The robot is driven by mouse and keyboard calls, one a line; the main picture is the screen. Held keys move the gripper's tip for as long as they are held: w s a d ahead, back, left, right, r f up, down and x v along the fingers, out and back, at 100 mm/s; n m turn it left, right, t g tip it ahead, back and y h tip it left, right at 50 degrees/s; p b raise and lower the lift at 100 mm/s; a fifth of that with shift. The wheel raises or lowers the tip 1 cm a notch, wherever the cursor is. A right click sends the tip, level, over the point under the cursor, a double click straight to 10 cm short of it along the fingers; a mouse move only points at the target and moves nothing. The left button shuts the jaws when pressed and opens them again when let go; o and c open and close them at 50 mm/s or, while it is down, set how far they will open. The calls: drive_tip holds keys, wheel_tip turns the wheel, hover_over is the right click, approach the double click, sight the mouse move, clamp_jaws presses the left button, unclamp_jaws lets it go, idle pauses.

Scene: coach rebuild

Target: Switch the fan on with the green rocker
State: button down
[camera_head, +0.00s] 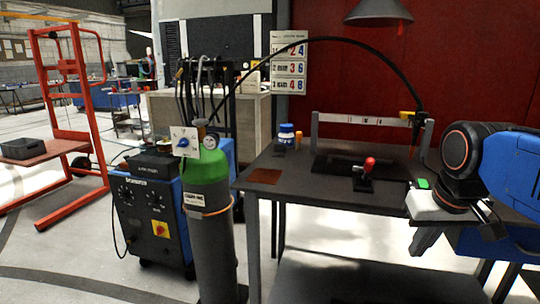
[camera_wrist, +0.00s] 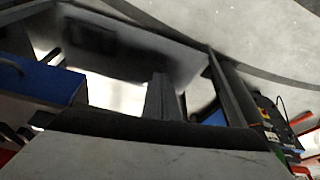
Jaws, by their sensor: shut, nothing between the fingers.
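The green rocker (camera_head: 423,184) sits on a pale box (camera_head: 430,205) at the right end of the dark workbench. It shows as a small bright green patch beside my black wrist. My gripper (camera_head: 489,222) is partly hidden by my wrist, low and to the right of the rocker in the head view. It is shut and empty. I cannot tell whether it touches the box. In the wrist view a pale grey surface (camera_wrist: 140,155) fills the bottom; the rocker cannot be made out there. I cannot identify the fan.
The workbench (camera_head: 320,195) carries a red-knobbed tool (camera_head: 367,172) and a blue-capped jar (camera_head: 286,134). A green gas cylinder (camera_head: 207,190) and a blue welder (camera_head: 150,215) stand to its left. A hood (camera_head: 380,12) hangs above. Open floor (camera_head: 60,240) lies at lower left.

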drive_tip(key=c, duration=2.4)
unclamp_jaws()
drive_tip(key=shift+n+t, duration=0.4)
drive_tip(key=shift+t, duration=0.1)
drive_tip(key=s+f, duration=0.2)
drive_tip(key=f, duration=0.1)
drive_tip(key=s+a+f, duration=0.1)
drive_tip(key=s+f, duration=0.1)
drive_tip(key=f, duration=0.2)
drive_tip(key=s+a+f, duration=0.1)
drive_tip(key=s+f, duration=0.2)
drive_tip(key=shift+s+f, duration=0.1)
drive_tip(key=shift+f, duration=0.3)
drive_tip(key=o, duration=0.8)
drive_tip(key=shift+s+f, duration=0.1)
drive_tip(key=shift+f, duration=0.15)
drive_tip(key=shift+o, duration=0.2)
wheel_tip(320, 180, up, 35)
drive_tip(key=m+g, duration=0.3)
drive_tip(key=g, duration=0.2)
hover_over(424, 185)
wheel_tip(424, 185, down, 18)
drive_tip(key=shift+r, duration=0.25)
drive_tip(key=shift+c, duration=0.3)
